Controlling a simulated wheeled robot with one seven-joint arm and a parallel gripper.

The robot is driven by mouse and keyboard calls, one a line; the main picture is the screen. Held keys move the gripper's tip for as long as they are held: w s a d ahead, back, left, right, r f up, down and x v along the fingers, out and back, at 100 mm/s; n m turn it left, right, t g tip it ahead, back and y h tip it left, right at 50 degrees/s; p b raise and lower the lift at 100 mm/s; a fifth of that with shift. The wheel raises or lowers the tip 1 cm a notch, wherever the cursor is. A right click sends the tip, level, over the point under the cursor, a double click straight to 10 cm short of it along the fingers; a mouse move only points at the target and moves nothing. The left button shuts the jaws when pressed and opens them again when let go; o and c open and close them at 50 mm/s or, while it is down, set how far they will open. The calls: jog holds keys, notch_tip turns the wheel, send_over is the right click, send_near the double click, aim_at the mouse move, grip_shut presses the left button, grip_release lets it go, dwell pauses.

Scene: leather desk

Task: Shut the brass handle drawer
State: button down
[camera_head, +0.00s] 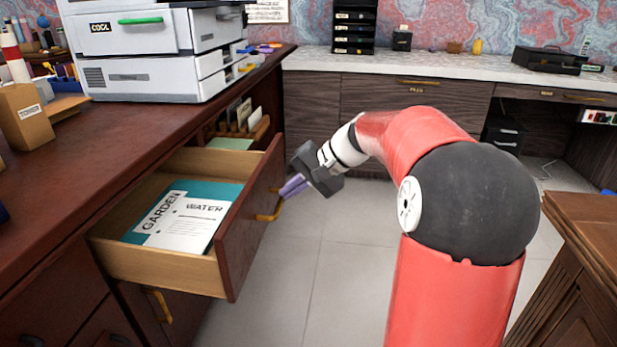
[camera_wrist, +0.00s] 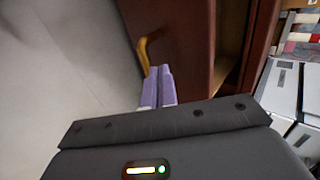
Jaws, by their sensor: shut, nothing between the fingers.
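The drawer (camera_head: 160,262) stands pulled out from the dark red wooden desk, with papers and a teal folder inside. Its brass handle (camera_head: 268,208) is on the outer front panel, and it also shows in the wrist view (camera_wrist: 143,55). My gripper (camera_head: 284,191) is at the drawer's front, its purple fingers shut together and empty. In the wrist view the fingertips (camera_wrist: 159,70) lie close beside the handle, against or just off the panel (camera_wrist: 185,45). I cannot tell whether they touch it.
A printer (camera_head: 150,50) stands on the desk top (camera_head: 95,135). Another drawer handle (camera_head: 158,305) shows below the open drawer. Grey tiled floor (camera_head: 320,260) is clear in front. A wooden cabinet (camera_head: 580,225) stands at right.

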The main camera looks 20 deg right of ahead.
aim_at(259, 197)
jog(key=shift+w+a+f, duration=0.1)
jog(key=shift+w+a, duration=0.25)
jog(key=shift+a, duration=0.3)
jog(key=shift+w+a+f, duration=0.1)
jog(key=shift+w+a, duration=0.3)
jog(key=shift+a, duration=0.25)
jog(key=shift+w+a, duration=0.35)
jog(key=shift+a, duration=0.3)
jog(key=shift+a, duration=0.1)
